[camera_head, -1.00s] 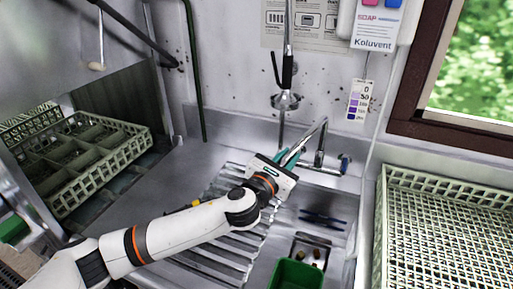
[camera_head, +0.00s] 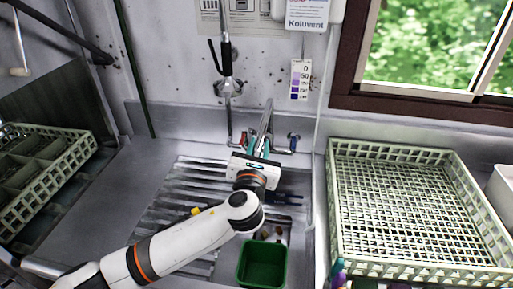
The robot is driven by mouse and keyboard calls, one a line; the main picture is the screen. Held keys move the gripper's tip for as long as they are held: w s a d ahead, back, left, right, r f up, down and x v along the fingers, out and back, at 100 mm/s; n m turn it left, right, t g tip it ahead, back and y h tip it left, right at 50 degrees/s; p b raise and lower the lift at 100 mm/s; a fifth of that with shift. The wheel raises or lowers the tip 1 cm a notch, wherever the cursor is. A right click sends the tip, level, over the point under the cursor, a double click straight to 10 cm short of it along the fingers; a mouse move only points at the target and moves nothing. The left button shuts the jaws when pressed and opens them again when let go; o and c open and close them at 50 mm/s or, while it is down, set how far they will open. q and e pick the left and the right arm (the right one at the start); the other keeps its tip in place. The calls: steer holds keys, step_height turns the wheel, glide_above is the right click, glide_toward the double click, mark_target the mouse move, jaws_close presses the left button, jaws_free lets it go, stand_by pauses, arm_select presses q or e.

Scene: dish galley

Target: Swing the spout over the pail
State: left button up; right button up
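The metal spout (camera_head: 265,122) rises from the tap at the back wall, between a red handle (camera_head: 243,138) and a blue handle (camera_head: 293,143). It points toward me; its tip is hidden by my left gripper. My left gripper (camera_head: 258,150) has its teal fingers on both sides of the spout and appears shut on it. The green pail (camera_head: 262,265) stands in the sink nearer to me, in front of the gripper, partly beside my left arm. I see no overlap of spout and pail. My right gripper is out of view.
A large pale dish rack (camera_head: 345,215) stands on the right counter and another rack (camera_head: 75,158) on the left. A spray hose fitting (camera_head: 228,88) hangs on the wall above the tap.

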arm_select(q)
steer(key=shift+o, duration=1.4)
steer(key=shift+d, duration=0.25)
steer(key=shift+s, duration=0.1)
steer(key=shift+s+a+f, duration=0.1)
steer(key=shift+s+a, duration=0.15)
steer(key=shift+s, duration=0.05)
steer(key=b+v, duration=0.2)
steer(key=v, duration=0.9)
steer(key=shift+s+d, duration=0.1)
